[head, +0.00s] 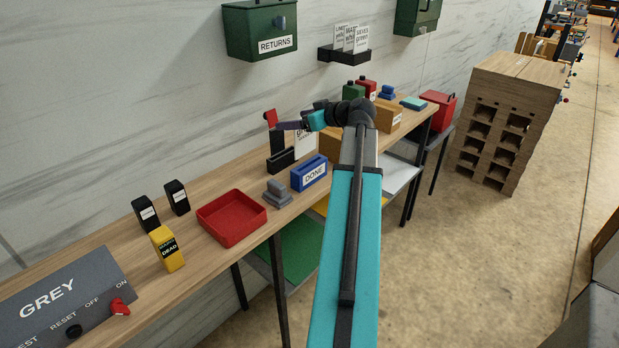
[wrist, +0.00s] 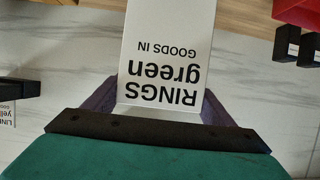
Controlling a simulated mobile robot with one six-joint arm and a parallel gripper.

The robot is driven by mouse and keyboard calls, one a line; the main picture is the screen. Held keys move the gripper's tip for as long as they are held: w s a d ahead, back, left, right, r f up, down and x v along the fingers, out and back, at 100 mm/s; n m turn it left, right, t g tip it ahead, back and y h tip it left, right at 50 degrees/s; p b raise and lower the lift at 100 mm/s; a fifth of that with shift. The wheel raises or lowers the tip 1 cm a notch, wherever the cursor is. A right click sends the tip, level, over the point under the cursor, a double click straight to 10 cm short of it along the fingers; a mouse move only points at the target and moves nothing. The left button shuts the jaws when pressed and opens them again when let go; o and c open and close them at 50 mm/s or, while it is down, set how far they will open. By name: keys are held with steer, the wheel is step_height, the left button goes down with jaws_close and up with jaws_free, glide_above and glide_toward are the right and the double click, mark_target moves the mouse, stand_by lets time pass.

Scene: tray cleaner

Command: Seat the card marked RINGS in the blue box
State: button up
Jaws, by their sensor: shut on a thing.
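My gripper (head: 292,125) is shut on the white card marked RINGS green, GOODS IN. In the wrist view the card (wrist: 168,45) stands out between the two dark fingers (wrist: 158,103), its print upside down. In the head view the card (head: 305,141) hangs below my gripper, partly hidden by the arm. The blue box (head: 310,172), labelled DONE, stands on the wooden bench near its front edge. The card appears above and behind the box in the picture, apart from it as far as I can tell. The box is not recognisable in the wrist view.
A black stand with a red top (head: 271,119) is just left of the card. A grey block (head: 277,195) and a red tray (head: 232,240) lie left of the box. Brown boxes (head: 390,117) stand to the right. A black wall rack (head: 330,54) holds other cards.

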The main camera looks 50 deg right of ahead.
mark_target(307, 148)
steer(key=shift+s+d, duration=0.45)
steer(key=shift+d, duration=0.05)
steer(key=shift+f, duration=0.2)
steer(key=shift+f+p, duration=0.9)
steer(key=shift+f, duration=1.9)
steer(key=shift+f+p, duration=0.6)
steer(key=shift+f, duration=1.5)
steer(key=shift+f, duration=0.15)
